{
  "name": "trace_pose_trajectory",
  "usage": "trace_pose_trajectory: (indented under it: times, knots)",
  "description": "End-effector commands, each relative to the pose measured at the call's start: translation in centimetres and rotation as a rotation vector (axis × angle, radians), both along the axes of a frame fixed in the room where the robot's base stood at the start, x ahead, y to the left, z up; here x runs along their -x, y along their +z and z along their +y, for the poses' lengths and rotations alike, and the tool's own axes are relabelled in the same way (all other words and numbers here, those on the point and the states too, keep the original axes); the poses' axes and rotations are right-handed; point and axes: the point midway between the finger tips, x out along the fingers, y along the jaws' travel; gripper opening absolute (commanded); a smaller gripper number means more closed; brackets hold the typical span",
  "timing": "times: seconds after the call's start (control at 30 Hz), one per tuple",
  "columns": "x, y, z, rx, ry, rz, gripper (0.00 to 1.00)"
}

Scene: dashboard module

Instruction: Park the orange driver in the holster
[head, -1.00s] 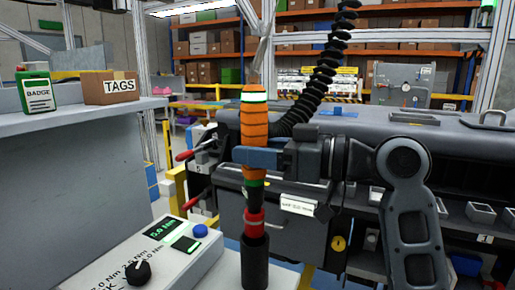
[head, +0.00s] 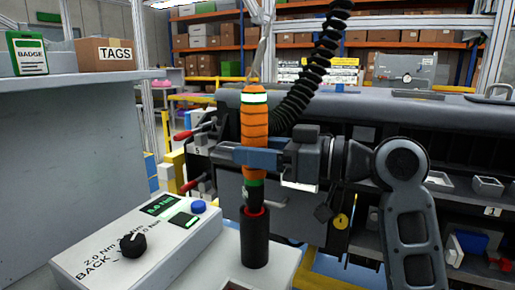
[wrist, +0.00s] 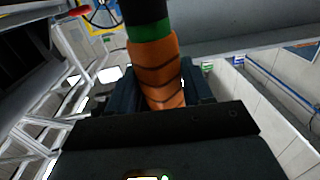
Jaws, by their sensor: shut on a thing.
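The orange driver (head: 255,125) is nearly upright, with a pale band near its top, a green band low down and a dark lower end. My gripper (head: 254,158) is shut around its lower orange grip. The holster (head: 255,240) is a dark upright cup with a red rim, directly below the driver. The driver's dark lower end meets the rim and seems to enter the opening; its tip is hidden. In the wrist view the orange grip (wrist: 160,75) lies between my jaws, with the green band beyond them.
A torque controller box (head: 140,245) with a knob and blue button stands left of the holster. A grey shelf (head: 75,125) at left holds a TAGS box (head: 105,55) and a green badge (head: 27,55). A black corrugated hose (head: 315,75) hangs behind the driver.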

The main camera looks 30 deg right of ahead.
Motion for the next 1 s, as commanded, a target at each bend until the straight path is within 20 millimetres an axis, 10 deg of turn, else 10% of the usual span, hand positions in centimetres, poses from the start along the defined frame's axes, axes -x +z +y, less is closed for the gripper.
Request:
trace_pose_trajectory:
  times: [1.0]
  knots:
    - [0.0, -5.4, 0.0, 0.0, 0.001, 0.0, 0.0]
